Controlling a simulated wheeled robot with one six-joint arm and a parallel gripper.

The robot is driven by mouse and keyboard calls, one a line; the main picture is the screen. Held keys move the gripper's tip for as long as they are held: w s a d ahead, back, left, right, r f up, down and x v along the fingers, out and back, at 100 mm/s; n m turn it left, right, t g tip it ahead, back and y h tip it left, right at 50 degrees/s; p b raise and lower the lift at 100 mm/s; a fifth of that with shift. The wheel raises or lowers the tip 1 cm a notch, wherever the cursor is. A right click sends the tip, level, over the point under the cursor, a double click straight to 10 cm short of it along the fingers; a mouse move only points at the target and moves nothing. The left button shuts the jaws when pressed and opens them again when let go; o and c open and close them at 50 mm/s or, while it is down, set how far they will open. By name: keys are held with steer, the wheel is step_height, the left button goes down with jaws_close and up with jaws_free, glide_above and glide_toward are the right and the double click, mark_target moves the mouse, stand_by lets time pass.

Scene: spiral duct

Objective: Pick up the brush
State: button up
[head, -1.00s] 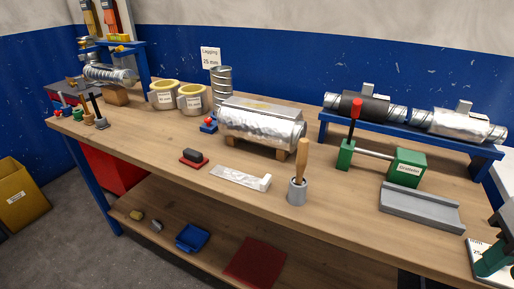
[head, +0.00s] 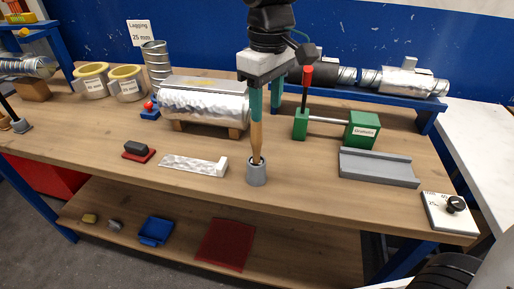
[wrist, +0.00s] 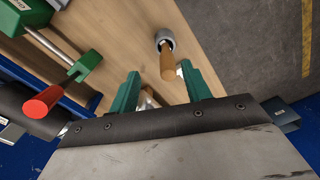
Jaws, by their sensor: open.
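The brush (head: 256,142) stands in a grey pot (head: 257,174) near the front edge of the workbench, its wooden handle pointing up. Its lower end is hidden in the pot. My gripper (head: 266,113) is open, with green fingers pointing down over the top of the handle. In the wrist view, the handle (wrist: 167,64) shows in the gap between the fingertips of my gripper (wrist: 160,70), and the pot (wrist: 164,38) lies beyond them. I cannot tell whether a finger touches the handle.
A foil-wrapped duct (head: 205,104) on wooden blocks is to the left. A green tool with a red handle (head: 307,78) and a grey channel block (head: 378,168) are to the right. A foil strip (head: 192,164) lies left of the pot.

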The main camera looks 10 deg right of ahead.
steer(key=shift+w+a+f, duration=0.15)
steer(key=shift+w+a, duration=0.1)
steer(key=shift+a, duration=0.4)
steer(key=shift+a+f+n, duration=0.15)
steer(key=shift+f+n, duration=0.15)
steer(key=shift+f, duration=0.05)
glide_above(257, 161)
steer(key=f, duration=0.4)
steer(key=w+f, duration=0.1)
steer(key=f, duration=0.2)
steer(key=shift+c, duration=0.3)
steer(key=shift+s, duration=0.1)
jaws_close()
